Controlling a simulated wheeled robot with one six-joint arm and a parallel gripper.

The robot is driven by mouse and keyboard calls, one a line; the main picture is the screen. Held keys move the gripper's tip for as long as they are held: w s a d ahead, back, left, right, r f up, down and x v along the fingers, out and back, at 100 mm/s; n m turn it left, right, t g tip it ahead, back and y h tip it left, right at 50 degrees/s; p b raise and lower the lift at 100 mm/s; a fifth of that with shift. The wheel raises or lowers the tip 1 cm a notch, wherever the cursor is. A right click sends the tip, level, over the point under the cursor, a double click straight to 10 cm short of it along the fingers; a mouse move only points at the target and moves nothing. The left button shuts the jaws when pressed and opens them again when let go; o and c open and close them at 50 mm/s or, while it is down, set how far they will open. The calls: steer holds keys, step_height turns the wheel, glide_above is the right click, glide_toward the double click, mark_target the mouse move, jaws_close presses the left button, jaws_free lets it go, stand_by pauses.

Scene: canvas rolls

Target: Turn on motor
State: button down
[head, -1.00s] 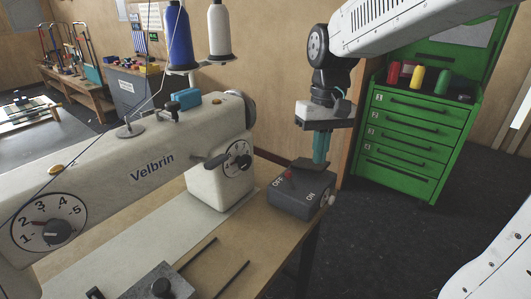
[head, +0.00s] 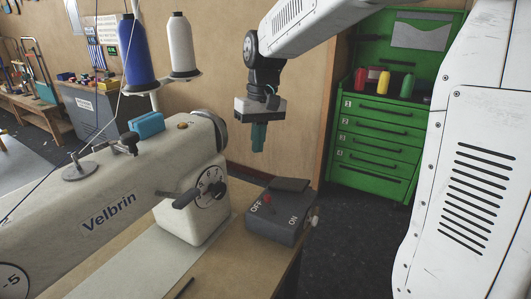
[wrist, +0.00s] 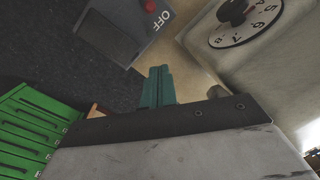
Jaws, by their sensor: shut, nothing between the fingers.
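The motor switch is a dark grey box (head: 278,218) at the right end of the sewing machine table, marked OFF on its left and ON on its right. A small red part (head: 267,199) shows by the OFF mark, and a dark raised flap stands at the box's back edge. My gripper (head: 258,148) hangs above and behind the box, its teal fingers shut, empty and apart from it. In the wrist view the fingers (wrist: 157,85) are together, with the box (wrist: 125,25) and its OFF mark beyond them at the top; the ON mark is out of that view.
The cream Velbrin sewing machine (head: 110,220) stands left of the box, with a dial (head: 212,187) close by. Blue and white thread spools (head: 139,50) rise behind it. A green drawer cabinet (head: 375,140) stands behind on the right. Dark floor lies open between.

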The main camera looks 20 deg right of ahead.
mark_target(270, 205)
steer(key=s+f, duration=0.1)
steer(key=f, duration=0.2)
steer(key=s+f, duration=0.1)
steer(key=f, duration=0.2)
steer(key=s+a+f, duration=0.1)
steer(key=s+f, duration=0.1)
steer(key=f, duration=0.1)
steer(key=shift+s+d, duration=0.15)
steer(key=shift+s, duration=0.1)
